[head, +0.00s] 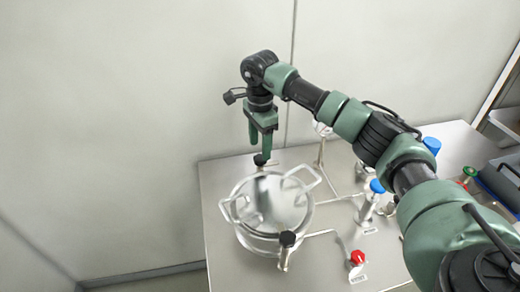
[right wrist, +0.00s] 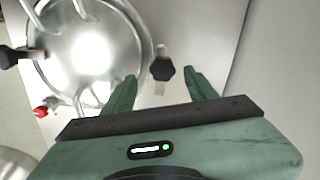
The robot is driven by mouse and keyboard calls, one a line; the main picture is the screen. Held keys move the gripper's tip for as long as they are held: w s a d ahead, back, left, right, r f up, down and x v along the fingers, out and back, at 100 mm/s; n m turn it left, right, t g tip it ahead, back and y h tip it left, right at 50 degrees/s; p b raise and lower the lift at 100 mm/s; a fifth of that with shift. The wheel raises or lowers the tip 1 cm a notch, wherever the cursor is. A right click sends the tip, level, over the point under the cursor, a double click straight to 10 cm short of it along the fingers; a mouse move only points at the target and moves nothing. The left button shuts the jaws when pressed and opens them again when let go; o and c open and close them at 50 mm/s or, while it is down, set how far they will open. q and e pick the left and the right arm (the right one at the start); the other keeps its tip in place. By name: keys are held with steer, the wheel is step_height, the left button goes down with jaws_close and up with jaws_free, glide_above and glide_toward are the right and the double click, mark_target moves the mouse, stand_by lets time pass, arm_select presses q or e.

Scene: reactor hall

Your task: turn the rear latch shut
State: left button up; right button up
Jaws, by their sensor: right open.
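The round steel vessel (head: 290,195) stands on the grey table, its shiny lid (right wrist: 88,50) showing in the right wrist view. The rear latch (head: 260,159) has a dark knob at the vessel's far side. In the right wrist view its black knob (right wrist: 162,69) sits just outside the rim, between and slightly beyond the fingertips. My right gripper (head: 262,146) points down over it, open, with its fingers (right wrist: 160,80) apart on either side. The front latch (head: 288,240) has a black knob on the near side. My left gripper is out of view.
Wire handles rise from the lid. A red knob (head: 357,257), a blue knob (head: 377,186) and a blue cap (head: 432,145) stand on fittings at the right. A grey bin (head: 503,178) is at the far right. A plain wall (head: 130,110) is behind the table.

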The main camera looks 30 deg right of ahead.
mark_target(260, 158)
steer(key=f, duration=0.2)
steer(key=f+p, duration=0.1)
steer(key=shift+w+d+f, duration=0.1)
steer(key=shift+w+f, duration=0.15)
steer(key=shift+f, duration=0.35)
steer(key=shift+s, duration=0.1)
jaws_close()
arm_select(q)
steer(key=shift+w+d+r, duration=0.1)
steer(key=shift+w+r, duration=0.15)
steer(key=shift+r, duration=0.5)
